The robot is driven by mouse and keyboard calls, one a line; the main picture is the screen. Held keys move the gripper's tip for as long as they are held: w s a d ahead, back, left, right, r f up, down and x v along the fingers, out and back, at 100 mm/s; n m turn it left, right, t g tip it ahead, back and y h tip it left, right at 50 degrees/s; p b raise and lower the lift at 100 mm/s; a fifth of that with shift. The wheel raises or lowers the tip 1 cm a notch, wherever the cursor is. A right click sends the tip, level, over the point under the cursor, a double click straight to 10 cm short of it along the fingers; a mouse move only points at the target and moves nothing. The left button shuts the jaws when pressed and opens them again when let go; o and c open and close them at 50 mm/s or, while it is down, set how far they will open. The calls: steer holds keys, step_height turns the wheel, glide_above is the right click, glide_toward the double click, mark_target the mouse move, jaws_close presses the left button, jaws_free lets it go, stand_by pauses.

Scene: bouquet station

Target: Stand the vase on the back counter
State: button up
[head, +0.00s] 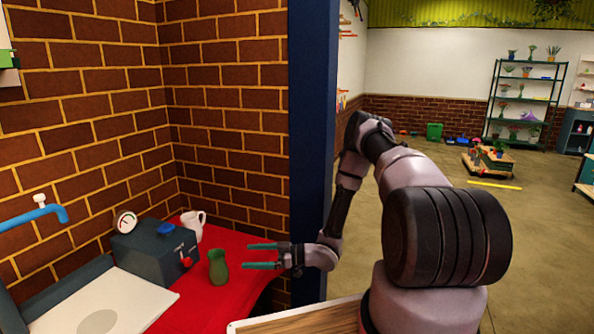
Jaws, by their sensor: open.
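A green vase (219,268) stands upright on the red-topped counter (216,303) in the brick corner, left of the blue post. My gripper (262,256) is open, with its two green fingers pointing left toward the vase. The fingertips are close to the right of the vase. In this one view I cannot tell whether they touch it. Nothing shows between the fingers. The vase's base rests on the red surface as far as I can see.
A dark box with a gauge (150,252) and a white jug (193,226) stand left of and behind the vase. A blue post (312,150) rises close to my arm. A wooden top (300,319) lies in front. Open floor (545,240) is on the right.

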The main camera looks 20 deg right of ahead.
steer(key=w+d+r+m+t+h, duration=0.1)
steer(key=w+d+r+h, duration=0.15)
steer(key=w, duration=0.25)
steer(key=w+d+r+t+h, duration=0.1)
steer(key=w+d+r+h, duration=0.1)
steer(key=w+r, duration=0.2)
steer(key=w+d+r+m+t+h, duration=0.1)
steer(key=d+r+m+h, duration=0.5)
steer(key=r, duration=0.6)
steer(key=w+d+r+m+t+h, duration=0.1)
steer(key=d+r+h, duration=0.3)
steer(key=d+r, duration=0.6)
steer(key=s+r+m+g+h, duration=0.1)
steer(key=s+r+m+h, duration=0.2)
steer(key=s+r+m, duration=1.1)
steer(key=s+a+r+n+y, duration=0.1)
steer(key=s+a+r, duration=0.1)
steer(key=s, duration=0.8)
steer(key=s+a+r+n+g+y, duration=0.1)
steer(key=s+r, duration=0.3)
steer(key=s, duration=0.6)
steer(key=shift+a+n+y, duration=0.55)
steer(key=shift+a+n, duration=0.05)
steer(key=shift+a, duration=0.2)
